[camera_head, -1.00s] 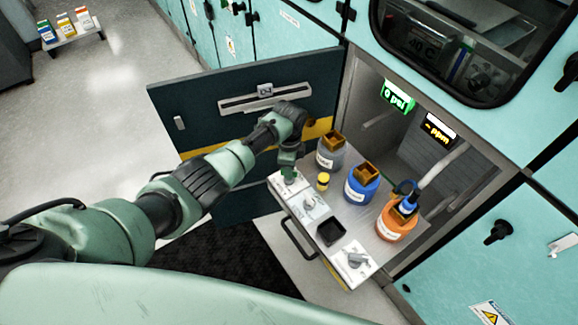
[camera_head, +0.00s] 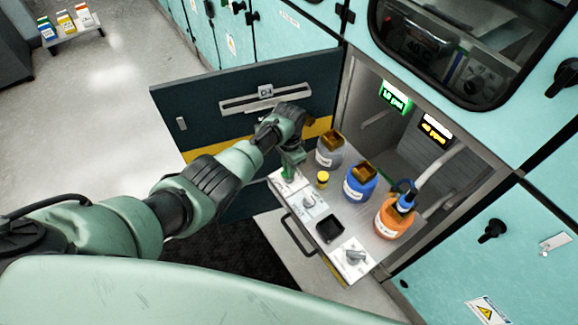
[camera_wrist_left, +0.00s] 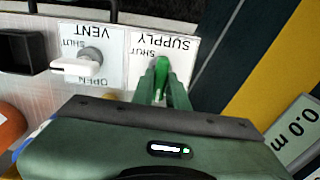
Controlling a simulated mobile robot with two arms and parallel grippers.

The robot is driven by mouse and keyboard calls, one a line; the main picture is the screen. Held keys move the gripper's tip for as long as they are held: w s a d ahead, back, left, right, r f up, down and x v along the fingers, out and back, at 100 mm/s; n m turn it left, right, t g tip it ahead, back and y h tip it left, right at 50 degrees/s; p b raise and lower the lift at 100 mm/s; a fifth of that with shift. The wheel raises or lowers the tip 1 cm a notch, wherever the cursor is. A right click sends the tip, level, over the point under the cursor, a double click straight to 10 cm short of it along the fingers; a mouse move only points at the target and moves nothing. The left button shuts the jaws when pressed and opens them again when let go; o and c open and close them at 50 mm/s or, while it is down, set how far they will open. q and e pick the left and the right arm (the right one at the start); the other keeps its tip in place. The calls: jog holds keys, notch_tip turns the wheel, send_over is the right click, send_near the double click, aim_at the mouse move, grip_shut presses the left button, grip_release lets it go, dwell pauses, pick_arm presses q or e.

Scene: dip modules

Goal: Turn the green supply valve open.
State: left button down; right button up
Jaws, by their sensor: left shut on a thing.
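The green supply valve (camera_wrist_left: 162,64) shows in the left wrist view on a white plate marked SUPPLY (camera_wrist_left: 182,44). The word SHUT is readable beside it; the lower part of the plate is hidden by my gripper. My left gripper (camera_head: 289,176) is over this plate at the drawer's left corner in the head view. Its green fingers (camera_wrist_left: 164,92) are closed around the valve handle, which they partly hide. A green display (camera_head: 394,97) in the cabinet reads about 10 psi. My right gripper is not in view.
Next to it is the white vent valve (camera_wrist_left: 90,57). Grey (camera_head: 330,152), blue (camera_head: 360,186) and orange (camera_head: 392,219) bottles stand behind on the pulled-out drawer, with a small yellow-capped item (camera_head: 322,178) nearby. The open dark door (camera_head: 215,105) is close behind my arm.

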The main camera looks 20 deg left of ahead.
pick_arm(q)
jog(key=shift+w+r, duration=0.1)
dwell(0.5)
jog(key=c, duration=1.4)
grip_release()
notch_tip(320, 180, up, 8)
jog(key=shift+f+p, duration=0.1)
jog(key=shift+p, duration=0.45)
